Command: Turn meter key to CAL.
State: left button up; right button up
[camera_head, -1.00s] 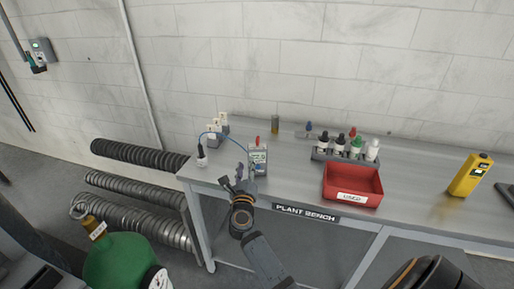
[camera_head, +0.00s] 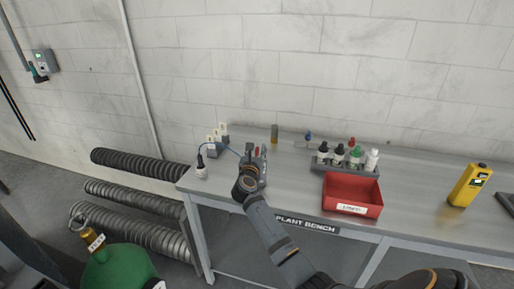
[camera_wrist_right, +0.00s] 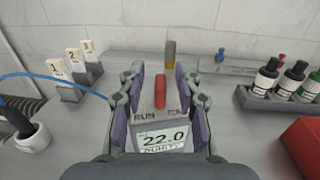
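The meter (camera_wrist_right: 161,134) stands on the bench, its display reading 22.0. Its red key (camera_wrist_right: 160,92) points roughly straight up in the right wrist view, with the label RUN to its left; the label on the right is mostly hidden by a finger. In the head view the meter (camera_head: 263,172) is partly covered by my right gripper (camera_head: 253,158). In the right wrist view my right gripper (camera_wrist_right: 158,80) is open, one finger on each side of the key, with gaps between. My left gripper is not in view.
Numbered white items in grey stands (camera_wrist_right: 78,68) and a dark-topped probe (camera_wrist_right: 32,135) with a blue cable are left of the meter. A bottle rack (camera_head: 340,163), a red tray (camera_head: 350,190) and a yellow device (camera_head: 470,186) are to the right. Bare bench (camera_head: 295,185) lies between meter and tray.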

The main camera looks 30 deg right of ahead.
jog(key=shift+w+d, duration=0.2)
jog(key=shift+d, duration=0.05)
grip_shut()
